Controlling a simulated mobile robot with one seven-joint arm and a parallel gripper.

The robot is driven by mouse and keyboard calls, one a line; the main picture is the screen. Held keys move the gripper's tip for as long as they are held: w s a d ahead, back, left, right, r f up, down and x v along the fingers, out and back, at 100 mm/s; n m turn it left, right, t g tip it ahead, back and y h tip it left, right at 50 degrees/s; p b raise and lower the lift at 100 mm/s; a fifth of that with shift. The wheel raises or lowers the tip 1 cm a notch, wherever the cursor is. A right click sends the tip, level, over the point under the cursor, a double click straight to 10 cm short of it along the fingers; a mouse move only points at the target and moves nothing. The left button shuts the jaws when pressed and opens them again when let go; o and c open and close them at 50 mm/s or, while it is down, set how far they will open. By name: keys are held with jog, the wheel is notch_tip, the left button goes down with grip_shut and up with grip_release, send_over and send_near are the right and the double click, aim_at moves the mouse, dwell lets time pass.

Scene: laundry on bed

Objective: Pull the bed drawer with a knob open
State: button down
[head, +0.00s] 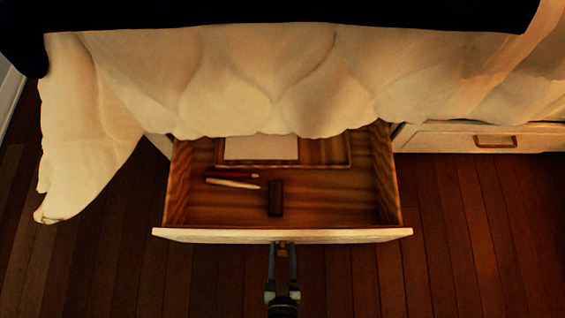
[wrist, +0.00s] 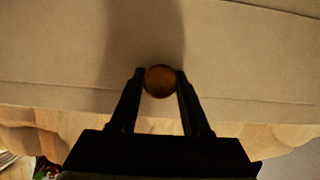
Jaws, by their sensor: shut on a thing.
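The bed drawer (head: 340,236) stands pulled out from under the bed in the head view, its wooden inside showing. Its pale front panel also fills much of the wrist view (wrist: 240,50). A round brown knob (wrist: 160,81) sits on that front, between my fingertips. My gripper (head: 284,247) is at the middle of the drawer front in the head view, and in the wrist view its fingers (wrist: 160,84) are shut on the knob from both sides. The knob is hidden in the head view.
Inside the drawer lie a pale sheet or pad (head: 262,148), pens (head: 232,180) and a small dark block (head: 276,198). A cream bedcover (head: 240,85) hangs over the drawer's back. A closed drawer with a bar handle (head: 445,138) is at right. Wooden floor (head: 480,240) is clear there.

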jog(key=shift+s, duration=2.5)
jog(key=shift+c, duration=2)
grip_release()
jog(key=p+v, duration=0.3)
jog(key=v, duration=1)
jog(key=shift+p, duration=0.35)
